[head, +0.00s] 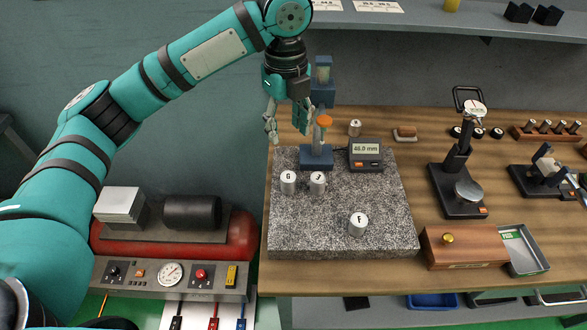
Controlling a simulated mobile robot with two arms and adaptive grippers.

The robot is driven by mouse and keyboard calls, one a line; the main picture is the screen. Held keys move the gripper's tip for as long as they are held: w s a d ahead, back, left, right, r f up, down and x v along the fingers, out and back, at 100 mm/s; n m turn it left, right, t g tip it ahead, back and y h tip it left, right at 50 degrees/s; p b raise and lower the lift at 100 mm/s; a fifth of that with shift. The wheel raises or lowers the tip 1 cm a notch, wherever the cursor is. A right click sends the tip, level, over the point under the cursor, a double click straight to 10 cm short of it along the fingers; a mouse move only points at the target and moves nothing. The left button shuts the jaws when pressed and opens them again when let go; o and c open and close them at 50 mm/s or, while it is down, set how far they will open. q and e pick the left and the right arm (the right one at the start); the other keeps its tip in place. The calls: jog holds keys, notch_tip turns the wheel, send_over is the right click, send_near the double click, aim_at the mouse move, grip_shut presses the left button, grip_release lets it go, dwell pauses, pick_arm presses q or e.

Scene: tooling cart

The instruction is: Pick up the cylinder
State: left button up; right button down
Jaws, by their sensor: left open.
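Metal cylinders with white lettered tops stand upright on the speckled granite plate (337,211). Cylinder G (288,183) and cylinder J (317,182) stand side by side near the plate's back left. Cylinder F (357,225) stands alone toward the front right. Another small cylinder (354,129) stands on the wood behind the plate, its letter too small to read. My left gripper (287,129) points down with its fingers apart and empty, above and behind G and J in the picture. My right gripper does not show.
A blue gauge stand (316,158) with an orange knob rises right beside my left gripper. A display reading 46.0 mm (366,155) sits to its right. A black press (458,180), a wooden box (464,247) and a metal tray (522,250) occupy the bench's right. The plate's front left is clear.

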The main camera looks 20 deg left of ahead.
pick_arm(q)
jog(key=p, duration=0.1)
send_over(289, 177)
jog(key=f, duration=0.6)
jog(key=shift+s+a, duration=0.1)
jog(key=shift+a, duration=0.15)
notch_tip(289, 177, down, 5)
jog(key=shift+r+p, duration=0.2)
jog(key=shift+p, duration=0.4)
jog(key=shift+f, duration=0.55)
jog(key=f+p, duration=0.1)
jog(key=f, duration=0.3)
jog(key=shift+d+f+p, duration=0.1)
jog(key=shift+d+p, duration=0.1)
jog(key=shift+p, duration=0.2)
jog(key=shift+f, duration=0.45)
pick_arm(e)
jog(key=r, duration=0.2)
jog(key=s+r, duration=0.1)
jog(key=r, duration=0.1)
pick_arm(q)
grip_shut()
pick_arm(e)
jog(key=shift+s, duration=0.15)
